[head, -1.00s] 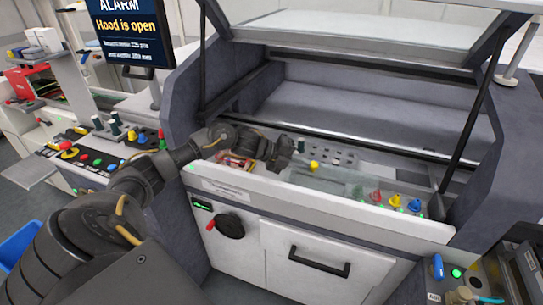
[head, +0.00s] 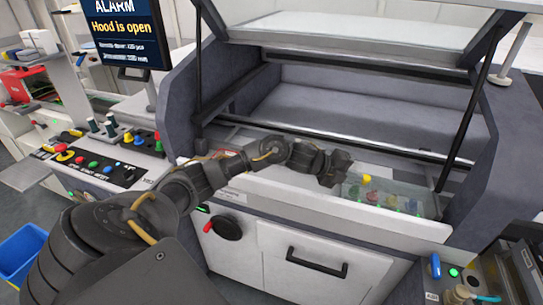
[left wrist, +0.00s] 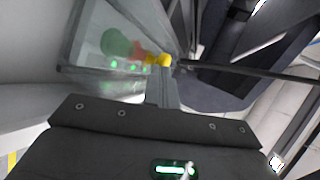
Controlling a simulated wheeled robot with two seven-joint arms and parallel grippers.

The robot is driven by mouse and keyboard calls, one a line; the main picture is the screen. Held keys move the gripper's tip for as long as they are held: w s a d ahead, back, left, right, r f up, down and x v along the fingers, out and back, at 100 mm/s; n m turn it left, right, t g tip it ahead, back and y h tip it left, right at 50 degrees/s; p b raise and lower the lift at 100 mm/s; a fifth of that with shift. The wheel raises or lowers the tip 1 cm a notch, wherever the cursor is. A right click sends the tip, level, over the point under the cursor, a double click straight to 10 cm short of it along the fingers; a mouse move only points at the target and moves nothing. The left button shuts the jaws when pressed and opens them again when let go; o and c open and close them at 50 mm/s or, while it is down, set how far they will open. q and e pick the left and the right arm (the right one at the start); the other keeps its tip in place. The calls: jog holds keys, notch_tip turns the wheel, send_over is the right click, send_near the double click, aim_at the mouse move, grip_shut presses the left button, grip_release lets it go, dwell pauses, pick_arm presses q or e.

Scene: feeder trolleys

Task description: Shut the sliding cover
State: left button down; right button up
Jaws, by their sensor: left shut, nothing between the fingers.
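The sliding cover (head: 352,190) is a clear panel with a yellow knob (head: 367,179) on it. It lies over the coloured knobs (head: 393,203) at the right of the machine's front ledge, which show through it. In the left wrist view the clear panel (left wrist: 88,38) fills the upper left, with the yellow knob (left wrist: 165,60) at its edge. My left gripper (head: 343,172) is shut and empty, just left of the yellow knob; whether it touches it I cannot tell. Its fingers (left wrist: 162,88) point at the knob in the left wrist view. My right gripper is out of view.
The machine's hood (head: 360,35) stands open on dark struts. A screen (head: 123,30) at the upper left reads "Hood is open". A button panel (head: 95,165) lies at the left, and a drawer handle (head: 317,262) is on the front below the ledge.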

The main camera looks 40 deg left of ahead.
pick_arm(q)
jog(key=shift+s, duration=0.1)
jog(key=shift+s+a, duration=0.15)
jog(key=v, duration=0.4)
jog(key=b+v, duration=0.1)
jog(key=v, duration=0.3)
jog(key=f+v, duration=0.1)
jog(key=v, duration=0.3)
jog(key=shift+s+a+r+b, duration=0.15)
jog(key=shift+s+a+b, duration=0.1)
jog(key=shift+a+b, duration=0.15)
jog(key=shift+s+a+r, duration=0.25)
jog(key=shift+s+r, duration=0.05)
